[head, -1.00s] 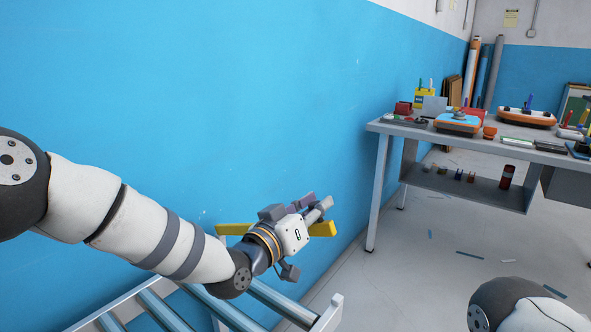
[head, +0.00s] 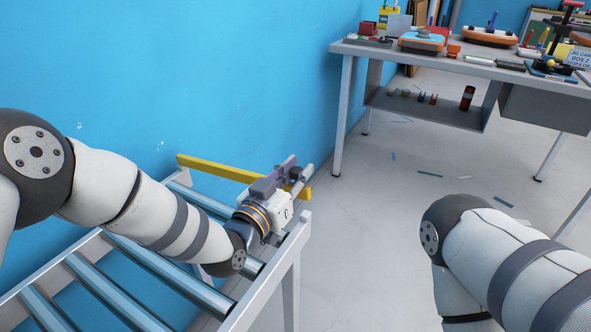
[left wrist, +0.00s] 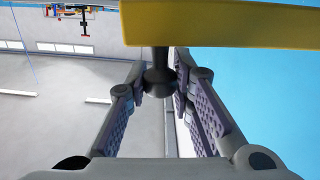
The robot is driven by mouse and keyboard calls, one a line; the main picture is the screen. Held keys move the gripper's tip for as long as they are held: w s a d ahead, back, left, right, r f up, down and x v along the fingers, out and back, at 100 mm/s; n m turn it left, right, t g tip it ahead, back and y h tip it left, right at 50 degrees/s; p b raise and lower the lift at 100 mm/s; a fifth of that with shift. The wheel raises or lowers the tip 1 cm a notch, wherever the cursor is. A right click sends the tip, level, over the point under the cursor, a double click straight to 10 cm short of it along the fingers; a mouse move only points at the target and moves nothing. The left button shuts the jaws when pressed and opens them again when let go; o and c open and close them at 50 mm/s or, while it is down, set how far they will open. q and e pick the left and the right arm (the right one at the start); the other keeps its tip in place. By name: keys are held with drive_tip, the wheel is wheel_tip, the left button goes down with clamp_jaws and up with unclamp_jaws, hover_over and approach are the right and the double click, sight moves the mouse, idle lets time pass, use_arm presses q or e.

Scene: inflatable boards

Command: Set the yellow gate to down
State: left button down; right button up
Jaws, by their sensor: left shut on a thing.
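The yellow gate (head: 215,169) is a long flat bar lying across the far end of a roller conveyor (head: 270,268), beside the blue wall. My left gripper (head: 296,176) is at the bar's right part and covers some of it. In the left wrist view the gate (left wrist: 220,22) crosses the top, just past the fingertips. A dark round knob (left wrist: 160,82) under the bar sits between the fingers of my left gripper (left wrist: 163,88), which is shut on it. My right arm shows at the lower right of the head view, but its gripper is out of frame.
A grey workbench (head: 440,62) with several items on it stands beyond, at the upper right. The blue wall (head: 230,80) runs close along the left. The floor (head: 400,215) between the conveyor and the bench is mostly clear, with a few small strips on it.

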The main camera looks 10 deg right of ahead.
use_arm(q)
drive_tip(key=shift+r, duration=0.1)
drive_tip(key=c, duration=1.4)
unclamp_jaws()
drive_tip(key=v, duration=1.2)
